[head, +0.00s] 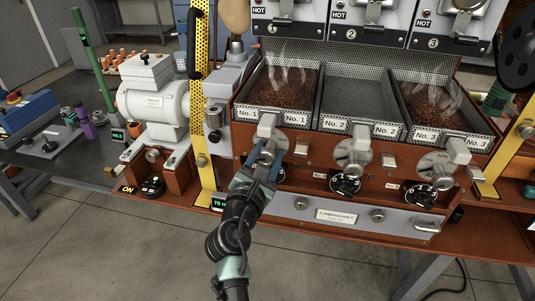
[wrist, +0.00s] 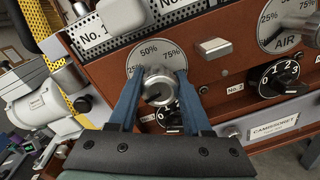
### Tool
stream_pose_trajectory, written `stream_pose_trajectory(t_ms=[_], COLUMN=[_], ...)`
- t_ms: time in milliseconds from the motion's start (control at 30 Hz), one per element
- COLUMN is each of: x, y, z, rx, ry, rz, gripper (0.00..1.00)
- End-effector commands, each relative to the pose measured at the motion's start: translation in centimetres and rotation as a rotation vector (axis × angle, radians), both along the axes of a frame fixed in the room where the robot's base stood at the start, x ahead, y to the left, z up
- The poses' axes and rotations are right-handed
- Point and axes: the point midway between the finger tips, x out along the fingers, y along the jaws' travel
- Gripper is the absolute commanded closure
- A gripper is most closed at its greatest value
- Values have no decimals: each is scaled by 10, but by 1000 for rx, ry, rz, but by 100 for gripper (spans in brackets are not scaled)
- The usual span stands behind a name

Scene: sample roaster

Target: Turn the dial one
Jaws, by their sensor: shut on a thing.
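The leftmost dial plate (wrist: 150,52) is a silver disc marked 25%, 50% and 75%, with a round silver knob (wrist: 160,90) in front. My gripper (wrist: 159,82) has one blue finger on each side of this knob and is shut on it. In the head view my gripper (head: 264,158) reaches the left end of the brown panel and covers most of that dial. A black knob below it is mostly hidden by my gripper. The middle and right stations each have a silver dial (head: 353,158) and a black numbered knob (head: 345,185).
Trays labelled No. 1 (head: 262,114), No. 2 and No. 3 sit above the panel; the outer two hold brown beans. A yellow perforated post (head: 205,150) and a grey motor (head: 152,98) stand left. The floor in front is clear.

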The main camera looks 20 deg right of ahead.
Motion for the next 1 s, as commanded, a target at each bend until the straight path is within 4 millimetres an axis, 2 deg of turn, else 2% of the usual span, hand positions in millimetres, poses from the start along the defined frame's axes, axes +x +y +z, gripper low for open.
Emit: stream_pose_trajectory(t_ms=[1000], x=[0], y=[1], z=[-2], rx=[802], ry=[-544], rz=[4], gripper=[100])
